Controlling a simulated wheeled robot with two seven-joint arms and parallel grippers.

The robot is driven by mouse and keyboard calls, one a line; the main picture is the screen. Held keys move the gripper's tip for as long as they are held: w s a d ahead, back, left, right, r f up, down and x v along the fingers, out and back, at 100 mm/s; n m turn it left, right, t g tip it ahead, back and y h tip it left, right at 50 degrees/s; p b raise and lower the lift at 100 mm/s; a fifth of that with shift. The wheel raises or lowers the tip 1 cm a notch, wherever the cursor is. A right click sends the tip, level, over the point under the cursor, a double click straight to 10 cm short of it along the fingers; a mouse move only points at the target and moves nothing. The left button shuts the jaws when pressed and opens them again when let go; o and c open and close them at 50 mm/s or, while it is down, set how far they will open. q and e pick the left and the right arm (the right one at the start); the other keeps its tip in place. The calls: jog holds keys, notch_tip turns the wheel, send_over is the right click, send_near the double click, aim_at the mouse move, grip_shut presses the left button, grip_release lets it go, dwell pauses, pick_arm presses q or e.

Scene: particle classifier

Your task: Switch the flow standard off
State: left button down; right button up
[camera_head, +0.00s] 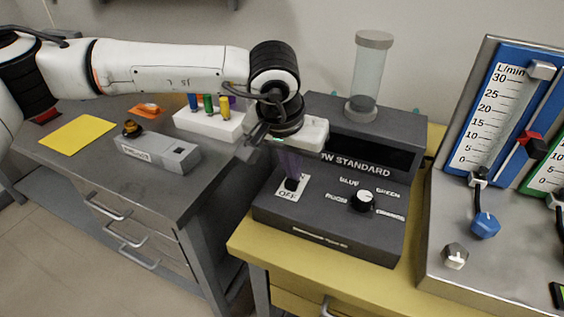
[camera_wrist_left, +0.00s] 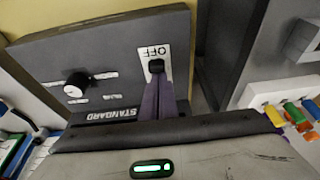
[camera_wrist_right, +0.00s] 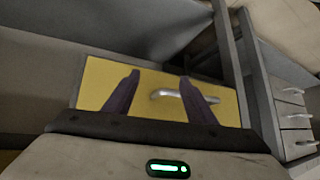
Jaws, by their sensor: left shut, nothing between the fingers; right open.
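The flow standard (camera_head: 330,225) is a dark grey box with a glass cylinder (camera_head: 367,75) on top, standing on the yellow bench. Its small black switch (camera_head: 291,184) sits on a white plate at the front left, with "OFF" printed on the near side; it also shows in the left wrist view (camera_wrist_left: 156,66). My left gripper (camera_head: 290,174) points down, shut and empty, its purple fingertips at the switch. Whether they touch it I cannot tell, and they hide the plate's far part. My right gripper (camera_wrist_right: 159,76) is open and empty, facing a yellow drawer front (camera_wrist_right: 105,80).
A black-and-white knob (camera_head: 363,200) is right of the switch. A gauge panel (camera_head: 500,110) with valves stands at the right. A grey cabinet at the left holds a grey device (camera_head: 158,152), a yellow sheet (camera_head: 78,135) and a white rack (camera_head: 208,124) of coloured vials.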

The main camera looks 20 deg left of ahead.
pick_arm(q)
jog(key=shift+s, duration=0.25)
jog(key=shift+f, duration=0.1)
jog(key=shift+d, duration=0.15)
pick_arm(e)
jog(key=shift+w+a+r, duration=0.25)
jog(key=shift+w+a, duration=0.05)
jog(key=shift+w, duration=0.05)
pick_arm(q)
jog(key=shift+s, duration=0.1)
jog(key=v, duration=1)
jog(key=shift+r, duration=0.3)
pick_arm(e)
jog(key=shift+s, duration=0.1)
